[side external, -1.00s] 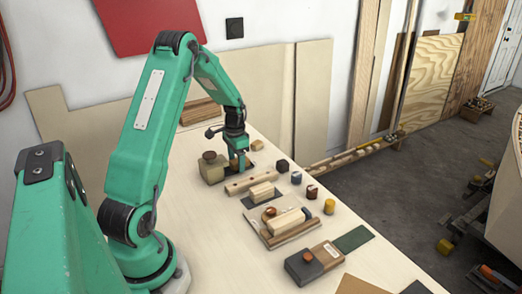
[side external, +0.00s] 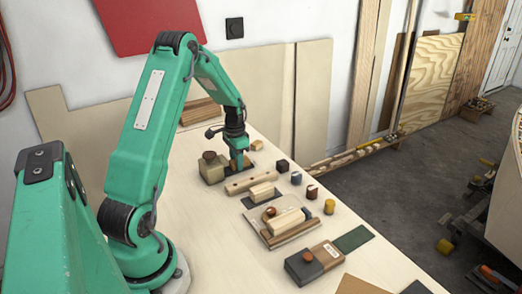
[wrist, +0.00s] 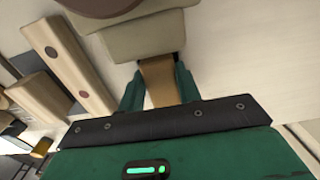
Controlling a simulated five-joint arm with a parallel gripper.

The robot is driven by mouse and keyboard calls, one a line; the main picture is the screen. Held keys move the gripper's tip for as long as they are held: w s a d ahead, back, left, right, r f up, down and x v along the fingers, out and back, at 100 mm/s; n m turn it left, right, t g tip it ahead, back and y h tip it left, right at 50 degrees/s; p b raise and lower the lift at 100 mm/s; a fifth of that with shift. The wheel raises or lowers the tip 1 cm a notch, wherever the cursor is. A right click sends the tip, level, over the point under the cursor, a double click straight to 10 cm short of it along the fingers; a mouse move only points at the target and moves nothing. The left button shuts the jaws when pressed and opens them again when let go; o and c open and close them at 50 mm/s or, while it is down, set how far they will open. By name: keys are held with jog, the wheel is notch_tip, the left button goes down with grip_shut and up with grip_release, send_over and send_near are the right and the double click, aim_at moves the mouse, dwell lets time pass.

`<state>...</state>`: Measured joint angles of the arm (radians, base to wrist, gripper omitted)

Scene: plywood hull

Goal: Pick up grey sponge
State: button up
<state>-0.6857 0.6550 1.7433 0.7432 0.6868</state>
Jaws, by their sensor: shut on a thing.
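My gripper (wrist: 160,88) points down at the far end of the bench, and in the side view (side external: 237,158) it sits just right of an olive-grey block with a brown knob. Its two green fingers are shut on a tan-brown block (wrist: 158,82), which shows between them in the wrist view. That block also shows as a small brown patch in the side view (side external: 236,165). Its lower part is hidden. I cannot pick out a grey sponge with certainty; the held piece looks brown, not grey.
The olive-grey knobbed block (side external: 211,169) stands close beside my gripper. A wooden bar with dark holes (side external: 250,180) lies in front.

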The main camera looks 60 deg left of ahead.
jog(key=shift+r, duration=0.1)
jog(key=shift+r, duration=0.85)
notch_tip(320, 180, up, 2)
jog(key=shift+r, duration=0.25)
jog(key=w+d+r, duration=0.1)
jog(key=d+r, duration=0.5)
jog(key=d, duration=0.5)
jog(key=shift+w+d+r, duration=0.3)
jog(key=shift+w, duration=0.05)
